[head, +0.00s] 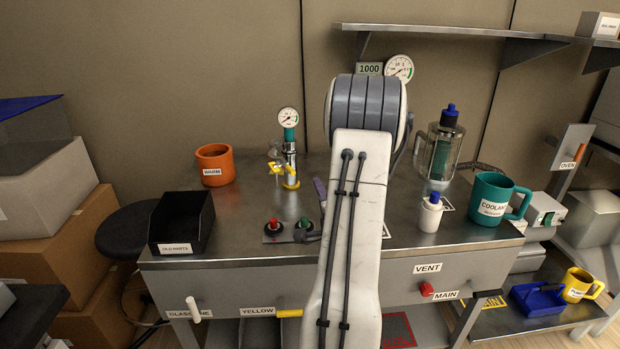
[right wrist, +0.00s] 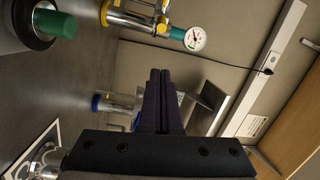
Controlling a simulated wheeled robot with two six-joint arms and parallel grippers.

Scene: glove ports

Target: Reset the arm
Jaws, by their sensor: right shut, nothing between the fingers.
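My right arm rises through the middle of the head view and hides part of the bench (head: 240,210) behind it. My right gripper is mostly hidden behind that arm in the head view; a small purple piece beside the arm may be its finger. In the right wrist view, the dark purple fingers of my right gripper (right wrist: 160,95) are together with nothing between them. They point toward the back of the bench, apart from the gauge fitting (right wrist: 150,20). My left gripper is in neither view.
The bench holds an orange mug (head: 214,165), a black bin (head: 182,222), a gauge post (head: 290,160), a white bottle (head: 431,215), a glass vessel (head: 440,155) and a green mug (head: 491,200). A shelf (head: 450,32) overhangs the back right.

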